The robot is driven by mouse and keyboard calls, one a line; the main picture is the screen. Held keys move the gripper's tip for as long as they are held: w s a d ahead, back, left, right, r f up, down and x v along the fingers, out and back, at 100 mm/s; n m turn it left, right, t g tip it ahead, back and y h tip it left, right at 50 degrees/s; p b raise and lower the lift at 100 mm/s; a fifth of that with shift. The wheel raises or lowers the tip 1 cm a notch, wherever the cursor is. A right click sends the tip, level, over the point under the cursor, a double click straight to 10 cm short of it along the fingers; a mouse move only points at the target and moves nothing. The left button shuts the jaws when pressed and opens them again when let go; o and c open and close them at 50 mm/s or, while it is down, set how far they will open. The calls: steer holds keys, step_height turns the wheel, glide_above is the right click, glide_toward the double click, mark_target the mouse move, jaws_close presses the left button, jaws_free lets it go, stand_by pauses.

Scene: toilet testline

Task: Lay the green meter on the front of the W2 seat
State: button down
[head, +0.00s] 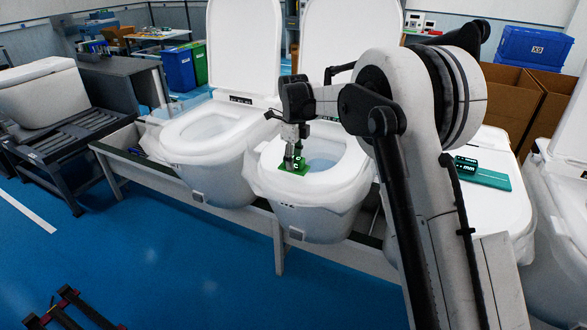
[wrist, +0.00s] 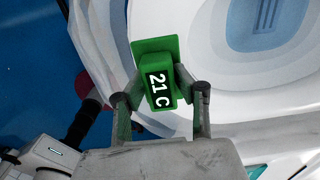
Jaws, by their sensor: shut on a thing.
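The green meter (head: 294,165) is between the fingers of my gripper (head: 291,150) in the head view. It sits over the front left part of an open toilet seat (head: 338,173) in the middle of the row. In the wrist view the meter (wrist: 155,72) shows "21 C" on a black display, and my gripper (wrist: 160,90) is shut on it. The labels behind the seats are too small to read.
Another open toilet (head: 205,130) stands to the left. At the right, a teal device and board (head: 484,177) lie on a closed white lid (head: 488,208). Cardboard boxes (head: 508,98) and a blue crate (head: 535,45) stand behind. My arm hides part of the row.

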mark_target(294, 157)
steer(key=shift+f, duration=1.65)
steer(key=shift+f, duration=0.15)
steer(key=c, duration=1.4)
jaws_free()
steer(key=shift+o, duration=0.2)
step_height(294, 157, up, 12)
steer(key=shift+r, duration=0.15)
steer(key=shift+r, duration=0.1)
